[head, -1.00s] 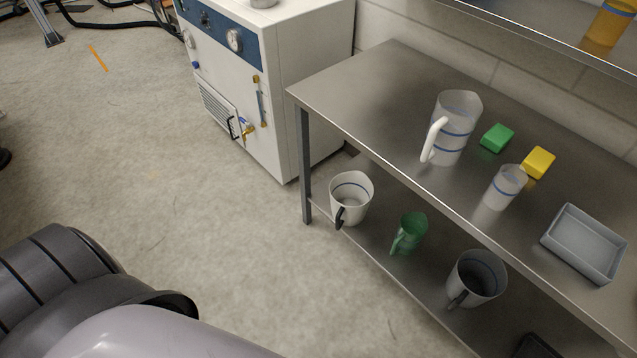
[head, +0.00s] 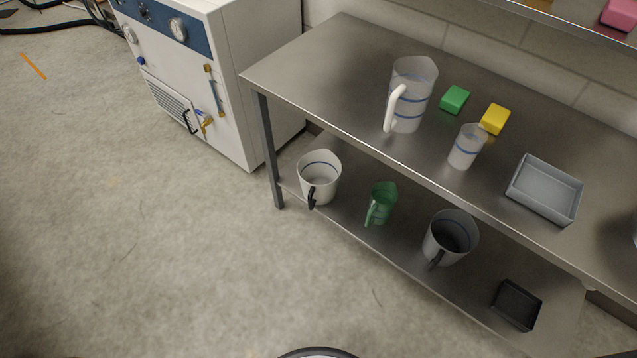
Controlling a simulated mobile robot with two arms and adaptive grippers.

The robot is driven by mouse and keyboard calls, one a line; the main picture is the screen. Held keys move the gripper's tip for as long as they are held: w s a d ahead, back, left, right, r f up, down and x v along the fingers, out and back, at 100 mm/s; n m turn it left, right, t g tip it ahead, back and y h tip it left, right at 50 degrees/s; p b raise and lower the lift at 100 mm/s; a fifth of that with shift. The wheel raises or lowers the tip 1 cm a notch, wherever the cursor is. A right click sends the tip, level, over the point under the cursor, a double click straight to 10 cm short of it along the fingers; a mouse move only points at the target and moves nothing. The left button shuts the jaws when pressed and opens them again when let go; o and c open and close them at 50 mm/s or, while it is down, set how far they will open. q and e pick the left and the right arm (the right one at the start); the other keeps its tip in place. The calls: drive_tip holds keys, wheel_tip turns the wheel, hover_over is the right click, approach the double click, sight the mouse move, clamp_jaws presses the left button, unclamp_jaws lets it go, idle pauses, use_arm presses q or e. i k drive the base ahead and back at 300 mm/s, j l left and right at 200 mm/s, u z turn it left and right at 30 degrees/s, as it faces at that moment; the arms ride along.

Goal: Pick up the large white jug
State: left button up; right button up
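A large white translucent jug (head: 413,98) with blue bands and a white handle on its left side stands upright on the steel table's top. Another white jug (head: 319,178), with a blue band near its rim and a dark handle, stands on the lower shelf at the left. A smaller white cup (head: 467,147) with blue bands stands on the top, right of the tall jug. Neither of my grippers shows in the head view.
The steel table (head: 330,75) also bears a green block (head: 455,100), a yellow block (head: 494,119) and a grey tray (head: 545,190). A green jug (head: 381,203), a grey jug (head: 450,238) and a black tray (head: 517,305) are on the lower shelf. A white cabinet (head: 235,90) stands left. The floor in front is clear.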

sight(320, 170)
drive_tip(key=z, duration=0.3)
drive_tip(key=i+j+z, duration=0.1)
drive_tip(key=j+z, duration=0.3)
drive_tip(key=j, duration=0.15)
drive_tip(key=i+j+z, duration=0.1)
drive_tip(key=j+z, duration=0.3)
drive_tip(key=j, duration=0.15)
